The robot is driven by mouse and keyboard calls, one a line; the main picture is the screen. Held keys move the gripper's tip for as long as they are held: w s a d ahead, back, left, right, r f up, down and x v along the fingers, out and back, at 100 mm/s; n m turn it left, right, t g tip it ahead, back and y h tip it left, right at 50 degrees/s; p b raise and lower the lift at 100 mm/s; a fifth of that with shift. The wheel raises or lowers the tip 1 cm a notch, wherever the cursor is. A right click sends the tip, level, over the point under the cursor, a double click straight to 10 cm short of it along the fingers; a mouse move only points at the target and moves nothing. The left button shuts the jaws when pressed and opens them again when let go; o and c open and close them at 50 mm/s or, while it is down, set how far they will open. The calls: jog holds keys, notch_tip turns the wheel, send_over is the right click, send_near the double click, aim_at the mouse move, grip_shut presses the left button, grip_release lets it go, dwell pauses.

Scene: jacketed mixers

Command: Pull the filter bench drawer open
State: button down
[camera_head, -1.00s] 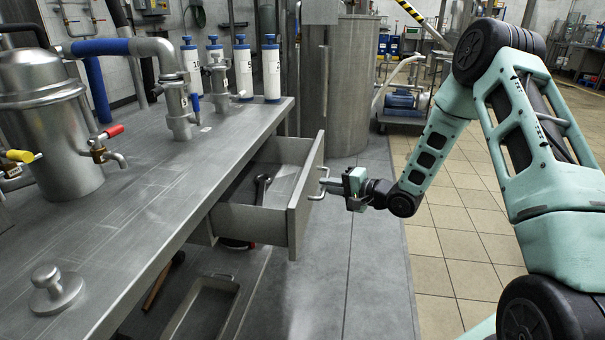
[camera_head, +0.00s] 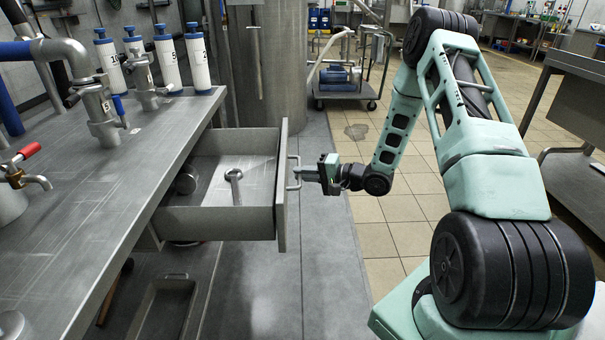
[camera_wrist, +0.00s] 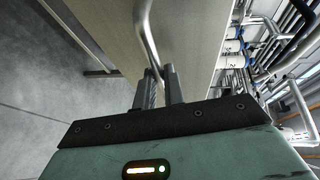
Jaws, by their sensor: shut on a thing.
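The filter bench drawer (camera_head: 232,222) stands well out from under the steel bench top (camera_head: 85,215). A wrench (camera_head: 235,185) and a dark round-ended thing (camera_head: 186,183) lie inside it. The drawer's bar handle (camera_head: 293,172) is on its front panel (camera_head: 283,190). My gripper (camera_head: 303,173) is at the handle, coming from the right. In the wrist view my gripper's fingers (camera_wrist: 158,88) are shut on the handle (camera_wrist: 147,35), with the drawer front (camera_wrist: 185,50) just beyond them.
Blue-capped white cylinders (camera_head: 168,60) and pipe fittings (camera_head: 98,110) stand on the bench. An open tray (camera_head: 165,305) sits low under the drawer. A pump cart (camera_head: 345,82) stands behind. Another steel table (camera_head: 575,130) is at the right. Tiled floor (camera_head: 395,225) is clear between.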

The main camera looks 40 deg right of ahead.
jog(key=c, duration=1.5)
grip_release()
jog(key=p+v, duration=0.2)
jog(key=v, duration=1.5)
jog(key=shift+s, duration=0.2)
jog(key=shift+d, duration=0.1)
